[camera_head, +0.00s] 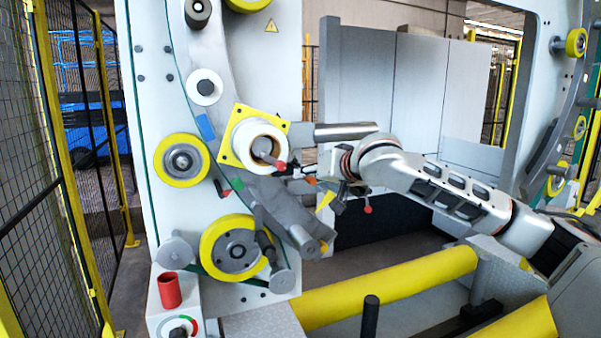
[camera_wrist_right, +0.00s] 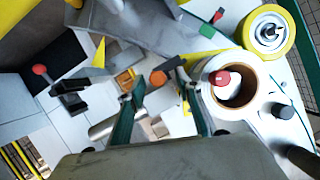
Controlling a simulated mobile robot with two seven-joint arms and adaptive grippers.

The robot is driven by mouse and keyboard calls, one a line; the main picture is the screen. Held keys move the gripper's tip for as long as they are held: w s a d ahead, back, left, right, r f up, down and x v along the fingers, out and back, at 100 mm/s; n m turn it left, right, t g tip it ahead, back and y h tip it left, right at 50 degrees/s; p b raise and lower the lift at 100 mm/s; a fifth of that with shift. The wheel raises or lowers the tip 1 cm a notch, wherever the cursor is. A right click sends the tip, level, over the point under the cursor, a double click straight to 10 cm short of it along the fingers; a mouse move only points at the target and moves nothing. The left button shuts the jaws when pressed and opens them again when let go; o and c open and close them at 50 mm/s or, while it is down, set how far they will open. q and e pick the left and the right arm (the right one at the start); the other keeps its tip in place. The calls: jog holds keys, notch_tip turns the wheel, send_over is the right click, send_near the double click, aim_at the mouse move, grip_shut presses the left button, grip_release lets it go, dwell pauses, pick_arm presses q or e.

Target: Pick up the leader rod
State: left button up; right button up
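No part is clearly marked as the leader rod. A short rod with a red end (camera_head: 280,166) sticks out of the white roll (camera_head: 256,142) on the yellow square plate; its red end also shows in the right wrist view (camera_wrist_right: 222,78). An orange round end (camera_wrist_right: 158,78) shows beyond and between my fingers, and I cannot tell what it belongs to. My right gripper (camera_head: 305,178) is just right of the roll. In the wrist view its two green-padded fingers (camera_wrist_right: 160,98) are spread, with nothing visibly held. My left gripper is not in view.
A grey cylinder (camera_head: 345,131) projects above my right gripper. A black lever with a red ball (camera_head: 367,209) is below it. Yellow wheels (camera_head: 181,160) line the curved grey frame. Yellow rollers (camera_head: 390,288) and a red cup-like tube (camera_head: 169,290) are lower down.

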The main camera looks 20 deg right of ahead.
grip_shut()
jog(key=shift+r, duration=0.1)
notch_tip(320, 180, up, 20)
jog(key=p, duration=0.1)
dwell(0.5)
